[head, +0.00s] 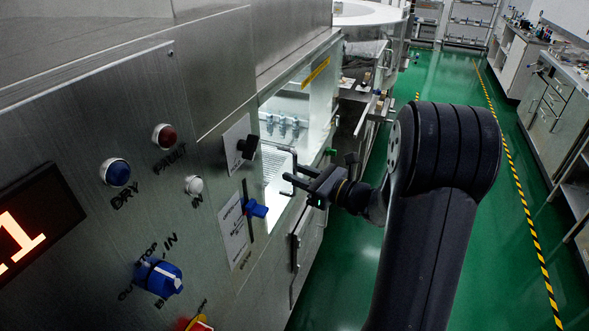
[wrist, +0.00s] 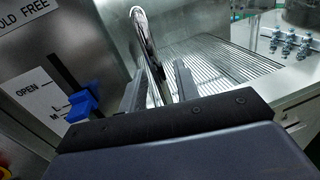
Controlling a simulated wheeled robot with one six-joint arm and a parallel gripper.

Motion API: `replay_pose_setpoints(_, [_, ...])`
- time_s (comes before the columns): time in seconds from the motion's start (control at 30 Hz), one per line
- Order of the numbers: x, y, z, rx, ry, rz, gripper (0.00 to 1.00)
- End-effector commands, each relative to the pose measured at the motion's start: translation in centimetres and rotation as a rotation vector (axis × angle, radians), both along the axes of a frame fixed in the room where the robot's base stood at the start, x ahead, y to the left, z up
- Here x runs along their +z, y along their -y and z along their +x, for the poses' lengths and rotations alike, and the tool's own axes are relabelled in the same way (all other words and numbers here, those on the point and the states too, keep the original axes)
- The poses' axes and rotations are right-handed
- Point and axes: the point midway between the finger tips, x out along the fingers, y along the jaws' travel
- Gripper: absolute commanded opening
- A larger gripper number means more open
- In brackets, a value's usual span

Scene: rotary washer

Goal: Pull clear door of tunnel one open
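The clear door (head: 288,100) covers a brightly lit opening in the steel washer's side; its see-through panel is hard to make out. A metal bar handle (head: 279,147) stands out from it, and it also shows in the wrist view (wrist: 147,38). My gripper (head: 288,184) is at the handle, with its fingers pointing left toward the machine. In the wrist view my gripper (wrist: 158,88) has its two fingers apart, with the handle's lower end between them and gaps visible beside it. Actual contact cannot be told.
A blue slider lever (head: 256,208) and a black knob (head: 248,147) sit on the panel just left of my gripper. Racked metal fittings (head: 283,124) show inside the opening. A second handle (head: 295,255) is lower down. Green floor (head: 440,85) lies clear to the right.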

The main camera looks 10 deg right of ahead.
Motion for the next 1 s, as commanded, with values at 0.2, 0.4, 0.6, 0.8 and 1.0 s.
replay_pose_setpoints(0.2, [-0.03,-0.82,0.84,0.000,0.000,0.000,0.30])
replay_pose_setpoints(0.4, [-0.05,-0.82,0.87,-0.001,0.000,0.000,0.30])
replay_pose_setpoints(0.6, [-0.03,-0.81,0.86,0.000,0.000,0.000,0.17])
replay_pose_setpoints(0.8, [-0.03,-0.81,0.86,0.000,0.000,0.000,0.01])
replay_pose_setpoints(1.0, [-0.02,-0.80,0.85,0.000,0.000,0.000,0.00])
